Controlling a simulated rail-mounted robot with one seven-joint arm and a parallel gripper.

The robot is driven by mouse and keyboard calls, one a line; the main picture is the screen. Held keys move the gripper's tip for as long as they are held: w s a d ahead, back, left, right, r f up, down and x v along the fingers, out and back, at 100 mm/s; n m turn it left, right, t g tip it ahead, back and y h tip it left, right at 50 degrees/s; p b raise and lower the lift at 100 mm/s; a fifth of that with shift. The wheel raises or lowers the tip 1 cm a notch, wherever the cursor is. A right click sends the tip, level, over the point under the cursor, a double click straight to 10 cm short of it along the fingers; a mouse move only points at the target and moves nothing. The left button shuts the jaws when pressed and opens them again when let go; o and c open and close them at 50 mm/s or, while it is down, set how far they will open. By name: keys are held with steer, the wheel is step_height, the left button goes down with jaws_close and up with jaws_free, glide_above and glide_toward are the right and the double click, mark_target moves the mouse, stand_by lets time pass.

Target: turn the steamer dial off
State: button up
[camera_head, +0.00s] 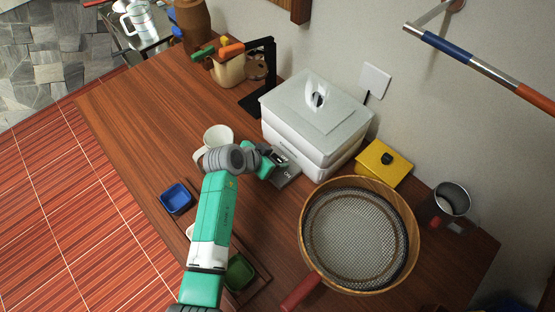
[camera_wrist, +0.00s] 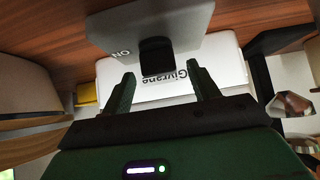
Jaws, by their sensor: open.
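The steamer (camera_head: 305,140) is a white box with a translucent lid and a clear handle, at the back of the wooden counter. Its white body with upside-down lettering also shows in the wrist view (camera_wrist: 225,70). A grey panel (camera_wrist: 185,22) marked "ON" juts from its front and also shows in the head view (camera_head: 288,177). The black dial (camera_wrist: 156,57) sits on this panel. My gripper (camera_wrist: 160,72) is open, one finger on each side of the dial in the wrist view, with gaps visible. In the head view my gripper (camera_head: 270,160) is at the steamer's front and largely hides the dial.
A white mug (camera_head: 218,136) stands close left of my wrist. A yellow box (camera_head: 383,164) and a large round sieve (camera_head: 309,262) are right of the steamer. A black stand (camera_head: 271,62) is behind left. Blue (camera_head: 176,198) and green bowls (camera_head: 240,272) lie near the front edge.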

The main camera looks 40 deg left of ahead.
steer(key=shift+x, duration=1.05)
steer(key=c, duration=1)
steer(key=shift+r, duration=0.1)
